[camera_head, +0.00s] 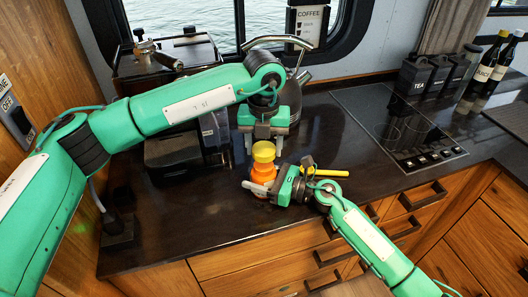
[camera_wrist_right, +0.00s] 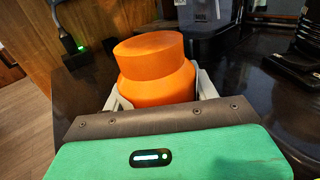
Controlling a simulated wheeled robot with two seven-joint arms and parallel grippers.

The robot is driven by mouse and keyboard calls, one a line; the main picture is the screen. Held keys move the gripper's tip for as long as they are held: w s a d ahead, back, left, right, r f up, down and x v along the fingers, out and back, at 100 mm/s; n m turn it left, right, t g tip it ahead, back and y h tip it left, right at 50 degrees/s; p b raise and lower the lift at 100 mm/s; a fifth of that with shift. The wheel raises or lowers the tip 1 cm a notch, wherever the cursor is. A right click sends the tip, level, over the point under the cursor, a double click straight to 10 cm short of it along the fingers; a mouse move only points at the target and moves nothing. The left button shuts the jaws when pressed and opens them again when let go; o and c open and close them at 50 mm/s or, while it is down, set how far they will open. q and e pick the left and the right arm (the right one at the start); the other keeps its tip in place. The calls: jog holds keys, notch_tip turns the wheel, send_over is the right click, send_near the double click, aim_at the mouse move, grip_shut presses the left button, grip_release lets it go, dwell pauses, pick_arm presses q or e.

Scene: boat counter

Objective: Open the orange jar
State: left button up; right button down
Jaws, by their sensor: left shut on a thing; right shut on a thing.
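The orange jar (camera_head: 262,174) stands on the dark counter, with its lid (camera_head: 263,152) looking yellow in the head view. In the right wrist view the jar (camera_wrist_right: 157,82) is upright and its orange lid (camera_wrist_right: 149,49) sits on it. My right gripper (camera_head: 262,186) is shut on the jar's body from the right, with pale fingers on both sides. My left gripper (camera_head: 264,148) points down at the lid from above, one finger on each side, shut on it. The left fingers' contact is hard to see, and they do not show clearly in the right wrist view.
A coffee machine (camera_head: 172,156) stands left of the jar and a dark kettle (camera_head: 308,100) behind it. The cooktop (camera_head: 395,120), canisters (camera_head: 412,75) and bottles (camera_head: 487,70) are farther right.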

jog(key=shift+c, duration=1.6)
grip_release()
jog(key=shift+d, duration=0.1)
